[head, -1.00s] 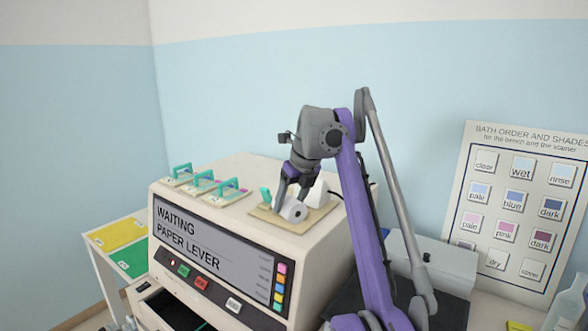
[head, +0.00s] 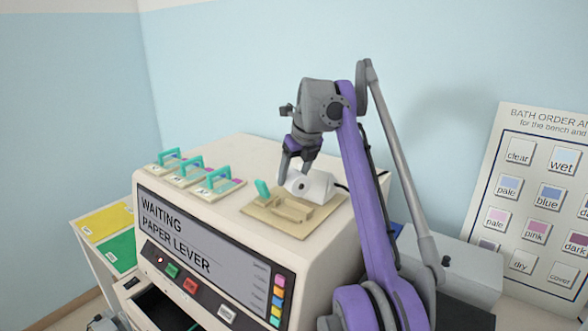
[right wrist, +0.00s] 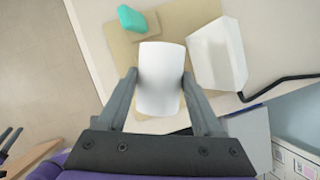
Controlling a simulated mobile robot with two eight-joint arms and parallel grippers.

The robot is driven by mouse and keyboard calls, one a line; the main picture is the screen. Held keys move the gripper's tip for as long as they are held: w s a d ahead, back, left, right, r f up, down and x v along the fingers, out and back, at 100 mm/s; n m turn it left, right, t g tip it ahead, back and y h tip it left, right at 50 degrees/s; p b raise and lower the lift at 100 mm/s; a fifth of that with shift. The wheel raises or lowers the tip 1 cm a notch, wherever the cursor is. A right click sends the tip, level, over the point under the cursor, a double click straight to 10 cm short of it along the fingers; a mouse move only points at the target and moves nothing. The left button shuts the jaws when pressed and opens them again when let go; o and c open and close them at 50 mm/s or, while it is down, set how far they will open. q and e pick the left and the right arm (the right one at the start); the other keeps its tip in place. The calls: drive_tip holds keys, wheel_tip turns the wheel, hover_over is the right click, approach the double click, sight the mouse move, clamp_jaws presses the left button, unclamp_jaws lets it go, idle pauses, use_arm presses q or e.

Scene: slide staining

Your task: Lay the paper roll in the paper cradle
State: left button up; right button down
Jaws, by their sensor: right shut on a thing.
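The white paper roll (head: 297,184) is in my right gripper (head: 298,168), above the back of the tan cradle plate. In the right wrist view the roll (right wrist: 160,80) sits between the two fingers (right wrist: 160,98), which are shut on its sides. The paper cradle (head: 285,211) is on top of the cream machine, and its raised tan holders look empty. A teal lever (head: 262,189) stands at the cradle's left; it also shows in the right wrist view (right wrist: 132,19).
A white block (head: 320,188) stands right behind the cradle, close to the roll. Several teal-handled pieces (head: 213,181) stand on the machine top at left. The machine's screen (head: 210,235) reads "WAITING PAPER LEVER". A chart (head: 535,200) stands at right.

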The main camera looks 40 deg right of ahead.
sight(299, 175)
wheel_tip(299, 175, down, 5)
drive_tip(key=shift+r+b, duration=0.2)
drive_tip(key=shift+b, duration=0.75)
drive_tip(key=shift+s+f+b, duration=0.3)
drive_tip(key=shift+f, duration=0.2)
use_arm(q)
drive_tip(key=shift+g, duration=0.3)
drive_tip(key=s+f, duration=0.1)
drive_tip(key=f, duration=0.1)
drive_tip(key=s+f, duration=0.1)
drive_tip(key=f, duration=0.1)
drive_tip(key=shift+s, duration=0.15)
use_arm(e)
drive_tip(key=shift+w+f, duration=0.1)
drive_tip(key=shift+w, duration=0.25)
drive_tip(key=shift+s, duration=0.1)
use_arm(q)
drive_tip(key=shift+s+f, duration=0.1)
drive_tip(key=shift+f, duration=0.15)
use_arm(e)
drive_tip(key=shift+f, duration=0.25)
